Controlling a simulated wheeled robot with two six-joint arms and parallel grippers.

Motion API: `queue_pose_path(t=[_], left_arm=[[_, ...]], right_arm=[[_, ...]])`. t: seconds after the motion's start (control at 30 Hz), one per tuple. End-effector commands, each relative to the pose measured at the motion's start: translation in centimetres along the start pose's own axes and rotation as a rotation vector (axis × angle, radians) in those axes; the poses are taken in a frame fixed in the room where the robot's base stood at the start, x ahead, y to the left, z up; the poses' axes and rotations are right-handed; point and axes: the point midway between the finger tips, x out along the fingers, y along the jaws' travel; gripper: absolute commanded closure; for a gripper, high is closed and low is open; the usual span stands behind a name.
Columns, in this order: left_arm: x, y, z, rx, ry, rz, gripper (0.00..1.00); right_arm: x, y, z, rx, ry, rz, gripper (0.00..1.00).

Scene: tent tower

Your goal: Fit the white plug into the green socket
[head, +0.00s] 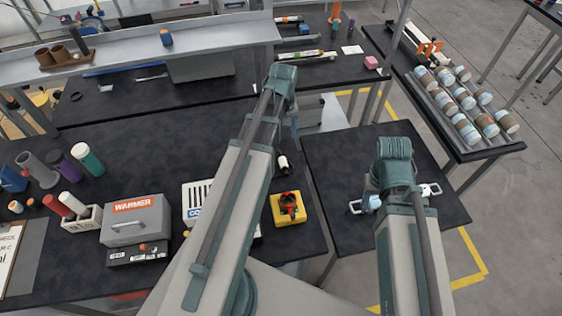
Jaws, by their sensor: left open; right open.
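My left gripper (293,125) is mostly hidden behind its own arm, above the front black table; only a small bluish part shows. My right gripper (394,198) is open and empty above the small black table on the right, its pale fingers spread to either side. A small white and black piece (283,164) shows beside the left arm, below the gripper; I cannot tell whether it is the white plug. A yellow box (288,209) with a red and dark fitting on top sits on the front table, right of the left arm. I cannot make out a green socket.
A grey warmer box (136,221), a white rack (196,202) and several bottles stand on the front table's left half. A raised grey shelf (215,40) runs behind. The small right table (335,160) is bare. A rack of jars (462,125) stands beyond it.

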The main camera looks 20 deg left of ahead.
Motion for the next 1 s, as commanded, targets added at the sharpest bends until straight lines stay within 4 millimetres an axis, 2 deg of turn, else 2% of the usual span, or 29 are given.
queue_pose_path(t=[0.17,0.7,1.0], left_arm=[[1.2,0.0,0.0,0.0,0.0,0.0,0.28],[8.4,0.0,0.0,0.0,0.0,0.0,0.28],[8.7,0.0,0.0,0.0,0.0,0.0,0.28]], right_arm=[[1.2,-0.1,-0.1,0.0,0.0,0.0,0.5],[8.3,-0.8,-0.5,0.0,0.0,0.0,0.5],[8.7,-0.8,-0.5,0.0,0.0,0.0,0.5]])
